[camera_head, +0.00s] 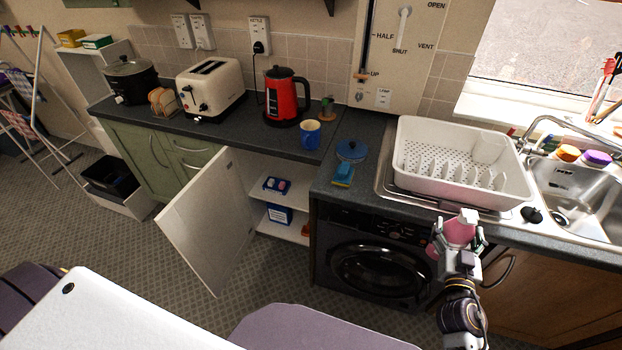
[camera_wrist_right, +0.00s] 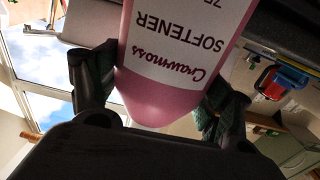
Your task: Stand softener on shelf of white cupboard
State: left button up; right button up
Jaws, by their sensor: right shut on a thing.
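The softener (camera_head: 460,231) is a pink bottle with a white label; its label reads "Crawmoss SOFTENER", upside down, in the right wrist view (camera_wrist_right: 150,103). My right gripper (camera_head: 458,243) is shut on it, one dark finger on each side in the wrist view (camera_wrist_right: 158,95). It holds the bottle in front of the counter, right of the washing machine's door. The white cupboard's door (camera_head: 212,222) stands open to the left. Its upper shelf (camera_head: 296,193) carries a small blue tray (camera_head: 276,185); a blue box (camera_head: 279,214) stands below. My left gripper is not in view.
The washing machine (camera_head: 375,268) is between the cupboard opening and my right gripper. A white dish rack (camera_head: 460,140) is on the sink drainer. A blue mug (camera_head: 310,133) and blue-lidded pot (camera_head: 351,150) are on the counter. The upper shelf's right part looks clear.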

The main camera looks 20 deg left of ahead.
aim_at(307, 196)
jog(key=j+u, duration=0.35)
jog(key=j, duration=0.25)
jog(key=j+u, duration=0.35)
jog(key=j, duration=0.25)
jog(key=i+j+u, duration=0.1)
jog(key=j+u, duration=0.25)
jog(key=j, duration=0.2)
